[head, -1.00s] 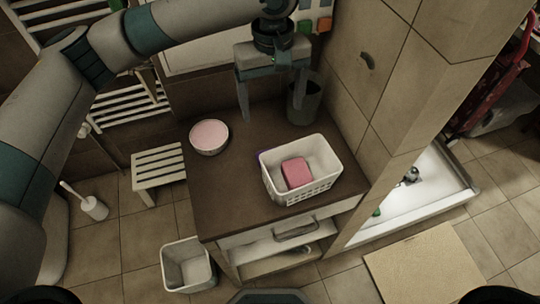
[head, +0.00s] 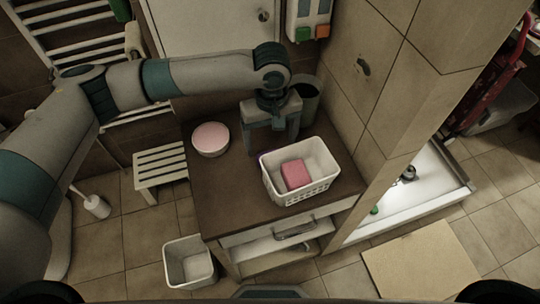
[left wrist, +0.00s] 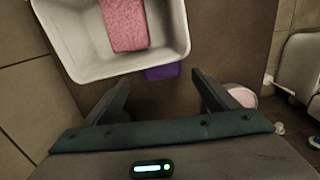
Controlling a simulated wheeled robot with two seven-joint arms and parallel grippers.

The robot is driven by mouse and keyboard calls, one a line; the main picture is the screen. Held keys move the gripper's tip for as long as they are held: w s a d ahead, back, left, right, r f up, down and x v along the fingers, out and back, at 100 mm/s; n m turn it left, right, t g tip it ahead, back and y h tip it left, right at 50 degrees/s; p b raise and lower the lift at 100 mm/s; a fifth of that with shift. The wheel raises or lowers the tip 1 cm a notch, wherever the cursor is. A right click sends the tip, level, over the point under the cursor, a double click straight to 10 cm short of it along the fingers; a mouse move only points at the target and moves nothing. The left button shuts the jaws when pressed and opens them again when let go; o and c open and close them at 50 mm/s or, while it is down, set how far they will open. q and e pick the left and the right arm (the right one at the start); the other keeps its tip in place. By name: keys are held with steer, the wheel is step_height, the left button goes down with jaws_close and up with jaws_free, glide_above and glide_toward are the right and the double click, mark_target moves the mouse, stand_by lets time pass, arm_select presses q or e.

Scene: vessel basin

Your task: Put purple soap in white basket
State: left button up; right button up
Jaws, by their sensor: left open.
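The white basket (head: 312,193) stands on the dark brown counter top and also shows in the left wrist view (left wrist: 85,62). A pink block (head: 296,175) lies inside it, also in the left wrist view (left wrist: 123,24). The purple soap (left wrist: 163,72) lies on the counter close beside the basket's wall, outside it. In the head view only a purple sliver shows at the basket's back left corner; the rest is hidden. My left gripper (left wrist: 160,84) is open and empty, pointing down, with the soap ahead between its fingers. My right gripper is not in view.
A round pink-topped bowl (head: 210,139) stands on the counter's left. A dark grey bin (head: 306,104) stands at the back right, close to my left gripper. A tiled wall (head: 385,75) bounds the counter's right side. The counter front left is clear.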

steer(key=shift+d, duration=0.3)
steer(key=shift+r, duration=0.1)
arm_select(q)
steer(key=shift+f, duration=0.2)
steer(key=f, duration=0.1)
steer(key=f+p, duration=0.2)
steer(key=f, duration=0.1)
steer(key=shift+s+a, duration=0.15)
steer(key=shift+s, duration=0.15)
steer(key=shift+f, duration=0.35)
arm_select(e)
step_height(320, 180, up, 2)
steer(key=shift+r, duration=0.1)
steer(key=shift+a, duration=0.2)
arm_select(q)
steer(key=c, duration=1.2)
steer(key=shift+r, duration=0.1)
steer(key=shift+c, duration=0.2)
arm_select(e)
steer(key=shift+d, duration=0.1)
